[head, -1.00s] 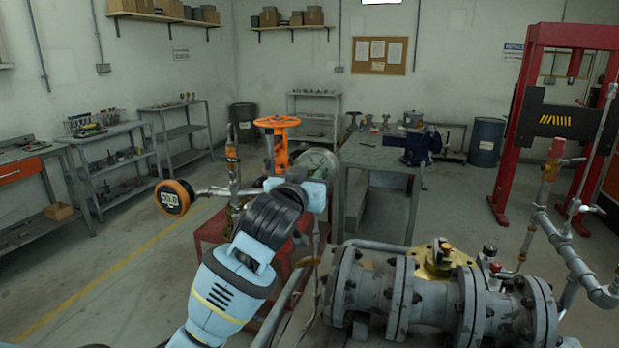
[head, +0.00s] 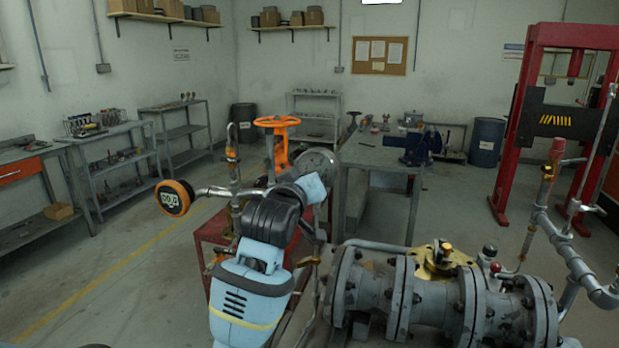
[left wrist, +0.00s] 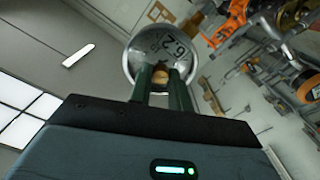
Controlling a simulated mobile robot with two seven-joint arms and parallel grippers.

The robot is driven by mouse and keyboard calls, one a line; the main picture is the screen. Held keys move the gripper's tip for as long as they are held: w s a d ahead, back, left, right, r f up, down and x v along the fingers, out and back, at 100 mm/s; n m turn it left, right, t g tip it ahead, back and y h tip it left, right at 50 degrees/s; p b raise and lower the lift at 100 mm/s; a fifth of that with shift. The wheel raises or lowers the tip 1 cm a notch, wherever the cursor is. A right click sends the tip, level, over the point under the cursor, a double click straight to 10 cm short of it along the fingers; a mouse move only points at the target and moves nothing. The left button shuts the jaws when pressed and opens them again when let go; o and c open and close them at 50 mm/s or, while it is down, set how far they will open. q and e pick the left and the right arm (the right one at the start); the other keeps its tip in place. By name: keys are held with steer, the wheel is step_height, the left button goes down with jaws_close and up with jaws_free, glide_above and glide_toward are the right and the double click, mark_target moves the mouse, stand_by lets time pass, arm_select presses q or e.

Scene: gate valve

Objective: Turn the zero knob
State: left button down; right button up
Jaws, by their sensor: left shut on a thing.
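In the left wrist view, a round gauge (left wrist: 178,47) with a silver rim and large dark digits fills the upper middle. The zero knob (left wrist: 160,77), small and brass-coloured, sits in front of its face. The two dark fingers of my left gripper (left wrist: 161,84) are shut on the knob, one on each side. In the head view the grey gauge (head: 323,157) stands beyond my left gripper (head: 312,188), which hides its lower part and the knob. My right gripper is not in view.
An orange handwheel (head: 277,121) stands just left of the gauge. A round orange-and-black dial (head: 174,197) sits further left on piping. A large grey flanged valve body (head: 440,300) fills the lower right. A grey workbench (head: 385,155) stands behind.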

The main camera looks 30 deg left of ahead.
arm_select(q)
steer(key=n, duration=0.6)
steer(key=shift+f, duration=0.1)
steer(key=shift+n, duration=0.4)
steer(key=c, duration=1.3)
jaws_free()
